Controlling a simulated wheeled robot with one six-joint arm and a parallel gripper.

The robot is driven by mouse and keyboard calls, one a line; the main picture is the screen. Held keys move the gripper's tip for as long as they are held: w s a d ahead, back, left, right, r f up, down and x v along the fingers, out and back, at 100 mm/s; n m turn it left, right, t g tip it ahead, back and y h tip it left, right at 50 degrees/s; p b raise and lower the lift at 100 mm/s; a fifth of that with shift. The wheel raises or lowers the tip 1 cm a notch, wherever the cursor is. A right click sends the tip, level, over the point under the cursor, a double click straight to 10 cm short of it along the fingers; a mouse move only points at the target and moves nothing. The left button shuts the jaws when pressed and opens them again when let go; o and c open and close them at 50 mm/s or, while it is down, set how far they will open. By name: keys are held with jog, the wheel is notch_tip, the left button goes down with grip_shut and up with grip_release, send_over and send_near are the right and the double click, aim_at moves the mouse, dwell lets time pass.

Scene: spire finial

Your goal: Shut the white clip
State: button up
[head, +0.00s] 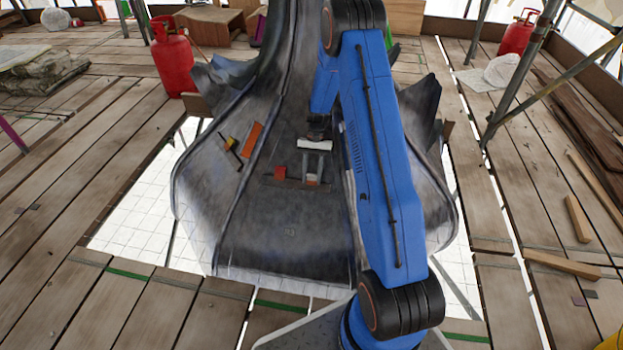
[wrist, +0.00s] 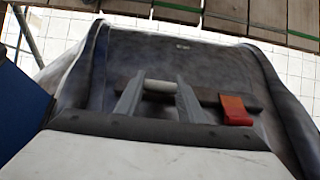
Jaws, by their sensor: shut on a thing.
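The white clip (wrist: 160,86) is a small pale rounded piece on a dark strip (wrist: 207,98) fixed to the grey metal finial (head: 290,235). In the wrist view my gripper (wrist: 160,90) has its two grey fingers on either side of the clip, closed on it. In the head view my gripper (head: 313,174) reaches down to the same strip, and the clip is mostly hidden between the fingers. A red-orange block (wrist: 235,110) sits on the strip beside the fingers, apart from them; it also shows in the head view (head: 280,171).
An orange bar (head: 250,140) and a yellow piece (head: 230,144) are on the finial's left face. White gaps surround the finial in the plank deck (head: 95,190). Red gas cylinders (head: 174,62) and scaffold poles (head: 515,80) stand farther back.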

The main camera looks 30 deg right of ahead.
jog(key=shift+w+d+f+g+y, duration=0.1)
jog(key=shift+w+d+g+y, duration=0.2)
jog(key=shift+g+y, duration=0.35)
jog(key=shift+w, duration=0.1)
jog(key=o, duration=1)
jog(key=shift+o, duration=0.2)
notch_tip(320, 180, up, 10)
